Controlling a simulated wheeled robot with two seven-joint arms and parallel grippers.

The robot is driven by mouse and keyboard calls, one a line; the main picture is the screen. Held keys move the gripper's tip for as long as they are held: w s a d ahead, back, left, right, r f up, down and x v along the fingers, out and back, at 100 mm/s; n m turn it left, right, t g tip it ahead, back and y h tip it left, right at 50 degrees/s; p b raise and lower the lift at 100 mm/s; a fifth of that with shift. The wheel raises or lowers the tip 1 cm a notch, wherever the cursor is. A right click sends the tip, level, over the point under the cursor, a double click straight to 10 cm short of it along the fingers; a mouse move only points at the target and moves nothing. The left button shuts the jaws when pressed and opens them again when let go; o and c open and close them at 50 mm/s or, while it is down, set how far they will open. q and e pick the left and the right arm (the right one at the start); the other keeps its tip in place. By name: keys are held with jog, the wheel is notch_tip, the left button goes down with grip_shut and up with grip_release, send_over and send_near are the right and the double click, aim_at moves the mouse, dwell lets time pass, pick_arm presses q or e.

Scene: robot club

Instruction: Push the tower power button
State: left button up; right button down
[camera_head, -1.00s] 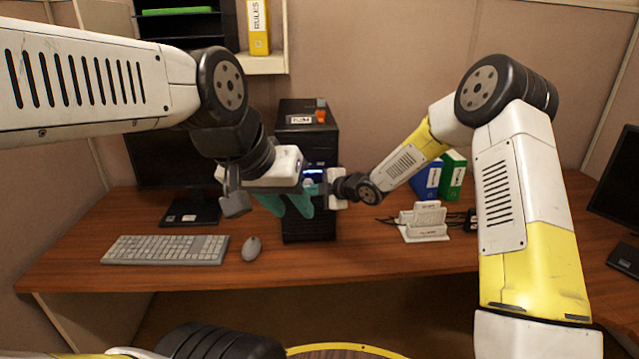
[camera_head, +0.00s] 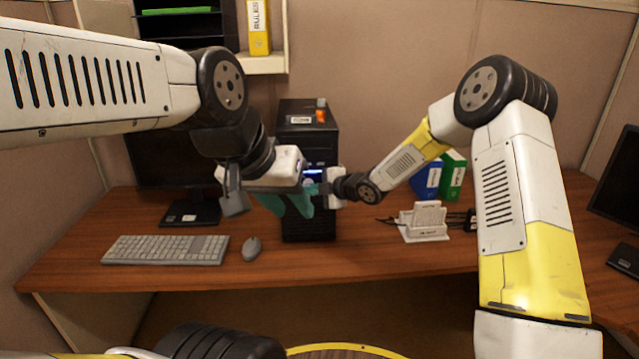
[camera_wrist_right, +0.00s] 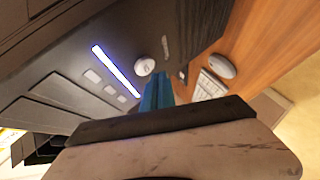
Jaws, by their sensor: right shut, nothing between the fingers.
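The black computer tower (camera_head: 310,228) stands on the desk, partly hidden behind my grippers. In the right wrist view its front (camera_wrist_right: 70,60) carries a blue light strip (camera_wrist_right: 115,70) and a round white button (camera_wrist_right: 145,67). My right gripper (camera_wrist_right: 165,78) is shut and empty, its teal fingertips close beside the round button; I cannot tell whether they touch it. In the head view the right gripper (camera_head: 318,188) is at the tower's front, partly covered. My left gripper (camera_head: 287,207) hangs in front of the tower, its teal fingers apart and empty.
A keyboard (camera_head: 166,249) and mouse (camera_head: 251,248) lie left of the tower, before a monitor (camera_head: 172,160). A white holder (camera_head: 424,222) and blue (camera_head: 427,180) and green (camera_head: 453,174) binders stand right. The desk (camera_head: 400,260) is clear at front right.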

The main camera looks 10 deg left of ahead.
jog(key=shift+w+a, duration=0.1)
jog(key=shift+w, duration=0.2)
jog(key=shift+w+a, duration=0.1)
jog(key=shift+w, duration=0.4)
dwell(0.6)
jog(key=shift+s, duration=0.15)
jog(key=shift+s+d, duration=0.25)
jog(key=shift+s, duration=0.55)
jog(key=s+d, duration=0.1)
jog(key=s, duration=0.4)
jog(key=shift+s+d, duration=0.35)
jog(key=shift+s, duration=0.05)
dwell(1.7)
